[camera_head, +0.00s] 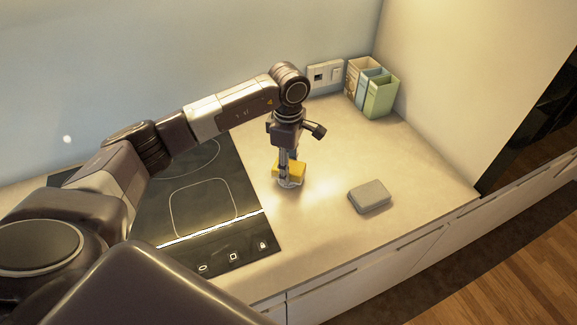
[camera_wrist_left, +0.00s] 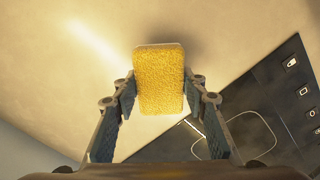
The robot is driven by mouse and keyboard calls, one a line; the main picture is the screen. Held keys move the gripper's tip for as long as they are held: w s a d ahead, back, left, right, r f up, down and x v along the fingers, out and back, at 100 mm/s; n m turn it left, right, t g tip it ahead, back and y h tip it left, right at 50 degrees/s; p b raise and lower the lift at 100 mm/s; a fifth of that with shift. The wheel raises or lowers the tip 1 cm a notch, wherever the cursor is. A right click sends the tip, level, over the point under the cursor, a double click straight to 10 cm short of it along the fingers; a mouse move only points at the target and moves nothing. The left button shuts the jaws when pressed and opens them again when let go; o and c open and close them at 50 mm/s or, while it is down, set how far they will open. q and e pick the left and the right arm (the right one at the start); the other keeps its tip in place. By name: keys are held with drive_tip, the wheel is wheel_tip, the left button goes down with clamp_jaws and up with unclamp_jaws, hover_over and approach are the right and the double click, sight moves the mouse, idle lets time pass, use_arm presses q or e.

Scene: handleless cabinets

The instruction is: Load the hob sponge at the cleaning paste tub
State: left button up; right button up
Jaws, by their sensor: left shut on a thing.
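My left gripper (camera_head: 288,176) is shut on a yellow sponge (camera_head: 294,167) over the pale worktop, just right of the hob (camera_head: 200,198). In the left wrist view the sponge (camera_wrist_left: 159,80) sits upright between the two fingers of the gripper (camera_wrist_left: 160,92), its yellow face towards the camera. A small grey rounded shape shows at the fingertips in the head view; I cannot tell whether it is part of the gripper or a tub. A grey rounded block (camera_head: 370,196) lies on the worktop to the right; I cannot tell whether it is the paste tub.
The worktop (camera_head: 330,225) is clear around the grey block and along its front edge. A green, blue and cream holder (camera_head: 372,88) stands in the back corner beside a wall socket (camera_head: 325,76). White cabinet fronts (camera_head: 385,260) lie below the worktop edge.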

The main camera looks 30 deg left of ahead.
use_arm(q)
drive_tip(key=shift+r+p, duration=0.45)
drive_tip(key=shift+r, duration=0.35)
drive_tip(key=shift+r+p, duration=1.25)
drive_tip(key=shift+r, duration=1.4)
